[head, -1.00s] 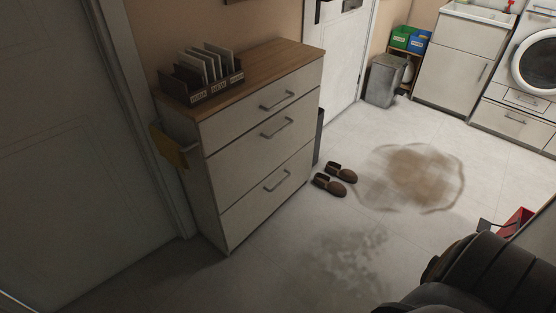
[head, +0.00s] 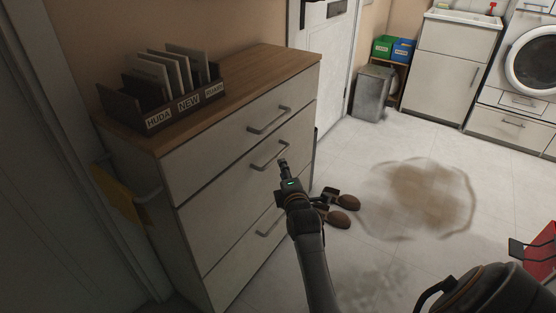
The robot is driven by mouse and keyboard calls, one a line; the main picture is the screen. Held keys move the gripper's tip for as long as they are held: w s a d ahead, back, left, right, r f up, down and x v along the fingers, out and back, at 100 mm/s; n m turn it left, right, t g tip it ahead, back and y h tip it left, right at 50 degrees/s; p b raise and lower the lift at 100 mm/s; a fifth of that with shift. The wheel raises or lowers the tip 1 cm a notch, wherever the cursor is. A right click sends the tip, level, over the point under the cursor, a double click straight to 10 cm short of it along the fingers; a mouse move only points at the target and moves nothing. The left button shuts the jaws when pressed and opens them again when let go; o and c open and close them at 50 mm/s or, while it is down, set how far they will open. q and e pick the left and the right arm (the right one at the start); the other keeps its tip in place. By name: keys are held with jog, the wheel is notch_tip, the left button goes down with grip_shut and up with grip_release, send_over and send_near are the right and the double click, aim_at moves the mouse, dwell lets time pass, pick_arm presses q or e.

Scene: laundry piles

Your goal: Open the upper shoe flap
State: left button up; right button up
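The white cabinet (head: 213,192) with a wooden top stands at left centre. It has three fronts, all looking shut, each with a grey bar handle. The upper shoe flap (head: 225,198) appears to be the middle front, under the top drawer (head: 230,135). Its handle (head: 268,156) is level. My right gripper (head: 283,164), on the arm rising from the bottom centre, has its narrow tip at the right end of that handle in the picture. Contact and finger opening cannot be told. My arm partly hides the lowest front's handle. My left gripper is out of view.
A file holder (head: 185,108) stands on the cabinet top. Brown shoes (head: 340,219) lie on the floor behind my arm. A brown stain (head: 420,195) marks the floor to the right. A yellow item (head: 120,193) hangs on the cabinet's left side. A red object (head: 538,250) is at right.

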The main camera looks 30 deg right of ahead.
aim_at(278, 154)
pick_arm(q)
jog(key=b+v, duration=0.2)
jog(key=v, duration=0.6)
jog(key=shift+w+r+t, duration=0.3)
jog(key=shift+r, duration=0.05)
pick_arm(e)
jog(key=shift+x, duration=5)
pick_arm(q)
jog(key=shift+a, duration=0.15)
pick_arm(e)
grip_shut()
